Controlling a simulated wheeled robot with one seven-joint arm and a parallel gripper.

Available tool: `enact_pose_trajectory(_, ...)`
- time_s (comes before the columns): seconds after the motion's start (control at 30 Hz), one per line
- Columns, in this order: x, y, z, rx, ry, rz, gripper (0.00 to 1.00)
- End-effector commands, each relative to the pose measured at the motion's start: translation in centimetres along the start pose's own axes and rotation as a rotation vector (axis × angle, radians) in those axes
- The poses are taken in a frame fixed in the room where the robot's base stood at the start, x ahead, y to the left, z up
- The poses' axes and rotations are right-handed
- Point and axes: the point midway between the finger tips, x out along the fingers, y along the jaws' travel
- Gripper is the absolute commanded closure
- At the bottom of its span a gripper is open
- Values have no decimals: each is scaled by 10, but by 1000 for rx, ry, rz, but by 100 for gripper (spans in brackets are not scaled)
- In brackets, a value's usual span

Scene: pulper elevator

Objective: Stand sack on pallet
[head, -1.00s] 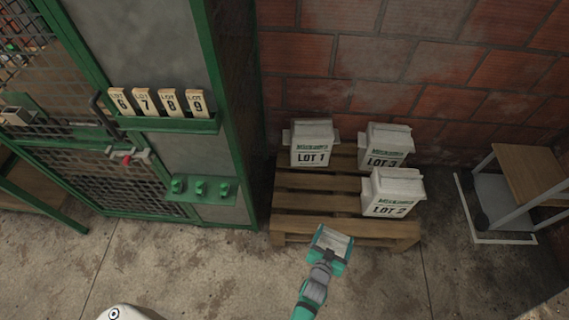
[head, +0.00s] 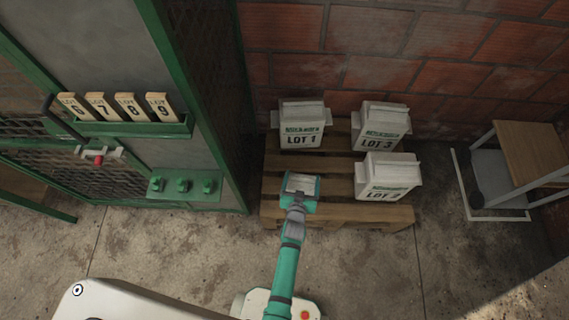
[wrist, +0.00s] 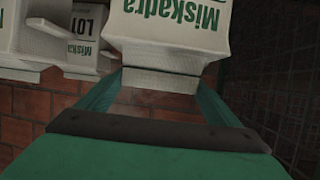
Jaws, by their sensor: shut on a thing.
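My gripper (head: 301,184) is above the front edge of the wooden pallet (head: 285,212). A pale piece shows between its jaws in the head view. In the wrist view a large white sack (wrist: 165,40) with green "Miskadra" lettering fills the top middle, and its narrow end lies between the two teal fingers. My gripper is shut on this sack. Its lot number is out of sight, and I cannot tell whether its base touches the pallet. Three white sacks stand on the pallet: LOT 1 (head: 302,125) at back left, LOT 3 (head: 380,128) at back right, LOT 2 (head: 388,178) at front right.
A brick wall (head: 420,70) runs behind the pallet. A green metal cabinet (head: 215,100) with a rack of lot tags (head: 130,107) stands close on the left. A trolley with a wooden top (head: 530,160) stands on the right. The concrete floor in front is clear.

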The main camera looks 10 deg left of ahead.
Motion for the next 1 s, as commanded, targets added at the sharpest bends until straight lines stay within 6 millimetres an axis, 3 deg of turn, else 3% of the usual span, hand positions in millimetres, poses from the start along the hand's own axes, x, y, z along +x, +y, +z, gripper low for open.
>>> enact_pose_trajectory(0.2,33,-48,-7,-32,4,-75,77)
enact_pose_trajectory(0.4,51,-71,-10,-54,4,-112,77)
enact_pose_trajectory(0.67,58,-76,-5,-62,3,-121,77)
enact_pose_trajectory(1.0,69,-77,22,-62,3,-123,77)
